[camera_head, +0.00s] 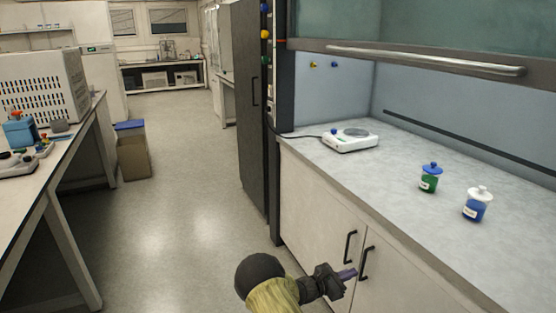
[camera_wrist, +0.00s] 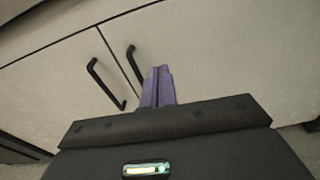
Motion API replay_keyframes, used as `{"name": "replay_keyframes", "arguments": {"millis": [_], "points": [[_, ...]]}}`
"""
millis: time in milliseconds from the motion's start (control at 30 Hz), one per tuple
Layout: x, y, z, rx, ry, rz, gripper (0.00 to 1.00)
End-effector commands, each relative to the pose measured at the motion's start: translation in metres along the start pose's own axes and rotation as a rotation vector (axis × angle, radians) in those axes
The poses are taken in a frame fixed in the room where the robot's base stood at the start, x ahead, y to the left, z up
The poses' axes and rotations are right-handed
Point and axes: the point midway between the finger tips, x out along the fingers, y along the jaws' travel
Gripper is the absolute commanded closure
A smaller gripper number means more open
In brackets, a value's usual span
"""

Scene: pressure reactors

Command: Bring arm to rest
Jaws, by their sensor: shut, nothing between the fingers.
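My gripper (camera_head: 347,274) is at the bottom of the head view, in front of the cabinet doors under the fume hood bench. Its purple fingers are closed together with nothing between them. In the wrist view my gripper (camera_wrist: 158,72) points at the pale cabinet doors, near the two black door handles. The left handle (camera_wrist: 105,84) is left of the fingers, and the right handle (camera_wrist: 134,64) is just left of the fingertips. I cannot tell whether the fingers touch the door.
The aisle floor (camera_head: 195,190) is clear.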

Motion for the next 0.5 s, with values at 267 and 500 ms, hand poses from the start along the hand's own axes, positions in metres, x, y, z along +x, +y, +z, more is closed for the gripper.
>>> {"name": "replay_keyframes", "arguments": {"millis": [267, 500], "points": [[-0.009, -0.075, 0.024, 0.289, 0.28, -0.322, 1.0], [-0.049, -0.127, 0.04, 0.575, 0.519, -0.588, 1.0]]}}
